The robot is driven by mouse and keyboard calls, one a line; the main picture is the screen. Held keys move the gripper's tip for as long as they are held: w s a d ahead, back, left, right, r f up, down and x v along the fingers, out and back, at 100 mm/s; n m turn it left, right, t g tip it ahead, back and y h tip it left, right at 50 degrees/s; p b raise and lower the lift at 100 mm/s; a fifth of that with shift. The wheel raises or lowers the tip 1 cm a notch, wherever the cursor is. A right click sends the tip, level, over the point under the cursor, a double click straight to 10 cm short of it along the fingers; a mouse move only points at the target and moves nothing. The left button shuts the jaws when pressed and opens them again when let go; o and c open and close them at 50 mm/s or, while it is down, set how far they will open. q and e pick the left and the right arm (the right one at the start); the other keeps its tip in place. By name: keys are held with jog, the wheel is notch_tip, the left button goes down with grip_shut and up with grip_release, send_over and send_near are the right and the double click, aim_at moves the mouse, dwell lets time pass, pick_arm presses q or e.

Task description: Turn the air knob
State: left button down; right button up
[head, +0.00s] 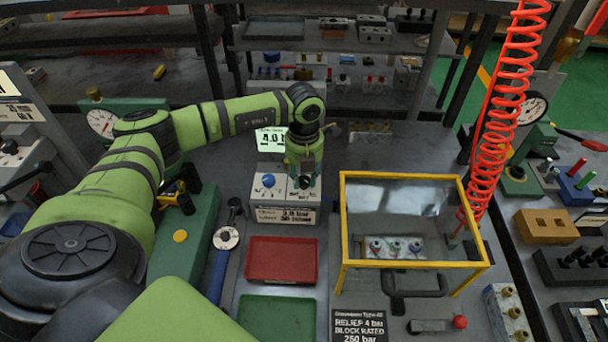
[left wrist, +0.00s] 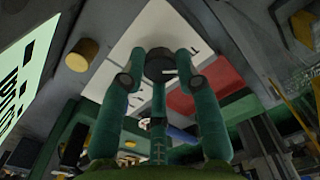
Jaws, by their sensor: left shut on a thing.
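A pale control box (head: 268,196) stands mid-bench with a blue knob (head: 268,181) on its left and a dark round knob on its right. The dark knob (left wrist: 160,65) shows in the left wrist view between the fingertips. My left gripper (head: 303,182) reaches down over the right side of the box and is shut on this dark knob. Its green fingers (left wrist: 160,75) flank the knob in the left wrist view. I cannot read a label naming the air knob. A lit display (head: 270,139) stands behind the box. My right gripper is not in view.
A red tray (head: 282,260) and a green tray (head: 276,313) lie in front of the box. A yellow-framed clear guard (head: 344,225) stands to the right, with a coiled red hose (head: 497,100) beyond it. A shelf rack stands behind.

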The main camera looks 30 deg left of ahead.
aim_at(305, 179)
pick_arm(q)
jog(key=m+b, duration=0.3)
jog(key=shift+f, duration=0.15)
jog(key=m+b, duration=0.2)
jog(key=m, duration=0.2)
jog(key=shift+b, duration=0.35)
jog(key=shift+r+m+b, duration=0.2)
jog(key=shift+m+b, duration=0.25)
jog(key=shift+m, duration=0.35)
jog(key=shift+w, duration=0.1)
jog(key=c, duration=0.9)
grip_release()
notch_tip(305, 179, up, 12)
